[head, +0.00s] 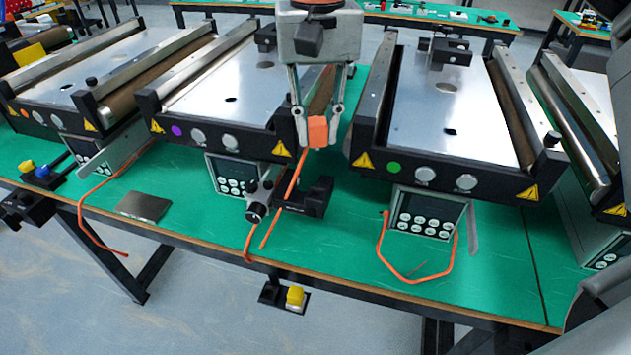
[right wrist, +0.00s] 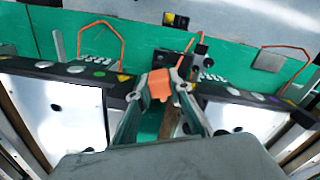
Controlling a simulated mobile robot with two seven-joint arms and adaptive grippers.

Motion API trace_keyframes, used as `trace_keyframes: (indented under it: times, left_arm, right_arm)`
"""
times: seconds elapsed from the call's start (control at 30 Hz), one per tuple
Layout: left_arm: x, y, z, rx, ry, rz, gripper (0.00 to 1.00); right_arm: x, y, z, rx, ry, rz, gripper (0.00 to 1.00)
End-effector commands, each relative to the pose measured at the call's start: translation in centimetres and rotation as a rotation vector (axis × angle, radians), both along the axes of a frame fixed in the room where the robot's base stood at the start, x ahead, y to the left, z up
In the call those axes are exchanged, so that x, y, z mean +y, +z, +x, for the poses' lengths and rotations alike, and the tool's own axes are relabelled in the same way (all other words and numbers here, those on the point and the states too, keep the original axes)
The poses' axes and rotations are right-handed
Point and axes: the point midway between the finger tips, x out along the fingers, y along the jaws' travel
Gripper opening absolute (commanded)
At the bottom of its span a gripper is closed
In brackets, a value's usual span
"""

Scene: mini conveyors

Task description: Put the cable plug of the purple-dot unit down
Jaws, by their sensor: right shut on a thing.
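My right gripper (head: 318,128) is shut on an orange cable plug (head: 317,132), held in the air over the gap between two conveyor units. The plug also shows between the fingers in the right wrist view (right wrist: 158,86). An orange cable (head: 292,188) hangs from it towards the table's front edge. The purple-dot unit (head: 222,110) is left of the gripper, with its purple dot (head: 176,131) on the front rail. Its keypad box (head: 232,176) is below the rail. My left gripper is not in view.
The green-dot unit (head: 450,110) stands to the right, with a cabled keypad box (head: 428,214) in front. A black bracket (head: 310,197) lies below the plug. A dark flat plate (head: 145,206) lies at left. The green table top (head: 335,240) is clear between the bracket and the green-dot cable.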

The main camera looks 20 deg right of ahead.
Motion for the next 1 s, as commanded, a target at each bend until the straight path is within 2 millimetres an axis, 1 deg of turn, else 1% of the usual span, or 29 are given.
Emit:
trace_keyframes:
  times: [0.03, 0.1, 0.2, 0.3, 0.53, 0.7, 0.8, 1.0]
  left_arm:
    - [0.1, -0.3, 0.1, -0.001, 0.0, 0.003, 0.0]
    - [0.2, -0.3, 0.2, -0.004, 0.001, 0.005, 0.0]
    - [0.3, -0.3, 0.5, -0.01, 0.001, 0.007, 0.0]
    - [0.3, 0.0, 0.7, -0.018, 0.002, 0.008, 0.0]
    - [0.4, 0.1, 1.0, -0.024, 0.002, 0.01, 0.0]
    - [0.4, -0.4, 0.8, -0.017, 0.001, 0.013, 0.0]
    - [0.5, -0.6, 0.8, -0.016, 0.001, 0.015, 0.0]
    - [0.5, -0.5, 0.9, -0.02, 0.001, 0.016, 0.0]
  right_arm:
    - [0.0, -1.6, 0.0, 0.006, 0.002, 0.0, 0.0]
    - [0.0, -3.3, -0.1, 0.005, 0.002, 0.0, 0.0]
    - [0.0, -5.2, -0.1, 0.004, 0.001, 0.0, 0.0]
    - [0.0, -6.5, 0.0, 0.002, 0.001, 0.0, 0.0]
    - [0.0, -7.7, 0.0, 0.0, 0.001, 0.001, 0.0]
    - [0.0, -10.2, 0.0, 0.002, 0.001, 0.0, 0.0]
    - [0.0, -11.3, 0.0, 0.002, 0.0, 0.0, 0.0]
    - [0.0, -11.4, 0.0, -0.002, 0.0, 0.001, 0.0]
